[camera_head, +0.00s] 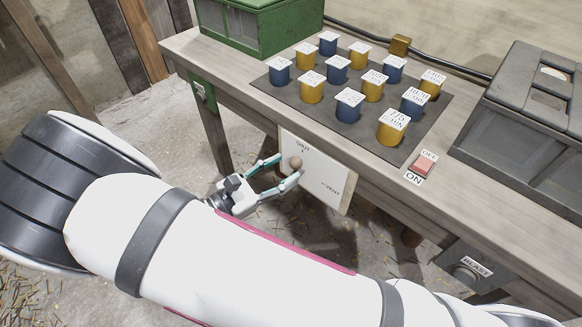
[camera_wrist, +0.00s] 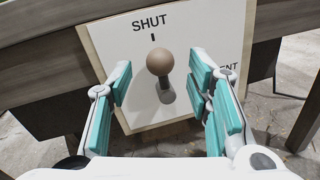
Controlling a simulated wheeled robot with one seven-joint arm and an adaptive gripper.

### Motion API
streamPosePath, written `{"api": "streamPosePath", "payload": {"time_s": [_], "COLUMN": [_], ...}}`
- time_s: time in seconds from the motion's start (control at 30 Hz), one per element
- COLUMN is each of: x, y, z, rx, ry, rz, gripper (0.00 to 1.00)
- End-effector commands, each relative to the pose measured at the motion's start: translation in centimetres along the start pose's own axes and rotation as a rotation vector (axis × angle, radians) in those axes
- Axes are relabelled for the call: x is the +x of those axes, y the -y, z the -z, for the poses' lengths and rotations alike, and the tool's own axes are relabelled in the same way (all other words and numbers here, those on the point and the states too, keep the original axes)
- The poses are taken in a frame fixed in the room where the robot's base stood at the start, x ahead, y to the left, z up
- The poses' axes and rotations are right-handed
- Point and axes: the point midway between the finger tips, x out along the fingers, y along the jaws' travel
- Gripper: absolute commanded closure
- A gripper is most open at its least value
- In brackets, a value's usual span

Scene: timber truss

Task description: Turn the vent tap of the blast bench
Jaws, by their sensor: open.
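The vent tap's round brown knob (camera_wrist: 160,62) sits on a short grey stem in front of a white panel (camera_wrist: 205,35) marked SHUT at the top and VENT at the right. In the wrist view the knob is just below the SHUT mark, between my open gripper's teal fingers (camera_wrist: 165,85), with a gap on each side. In the head view the panel (camera_head: 333,190) hangs on the bench's front, and my gripper (camera_head: 283,171) reaches it from the left with its fingers on either side of the knob (camera_head: 295,162). My gripper holds nothing.
The bench top (camera_head: 225,62) carries a dark mat (camera_head: 275,93) with several blue and yellow labelled blocks. A red OFF/ON switch (camera_head: 424,164) is to the right, above a BLAST box (camera_head: 468,272). A green case (camera_head: 262,35) and a grey case (camera_head: 510,120) stand at the sides.

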Motion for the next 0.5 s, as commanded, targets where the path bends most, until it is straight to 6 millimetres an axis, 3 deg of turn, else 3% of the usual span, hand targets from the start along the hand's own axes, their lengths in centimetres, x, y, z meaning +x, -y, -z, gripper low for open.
{"api": "streamPosePath", "payload": {"time_s": [0.2,0.5], "x": [2.6,3.3], "y": [0.0,0.0], "z": [0.1,0.0], "rx": [-0.001,0.0], "ry": [-0.001,-0.001], "rz": [0.0,-0.001], "gripper": [0.54,0.54]}}
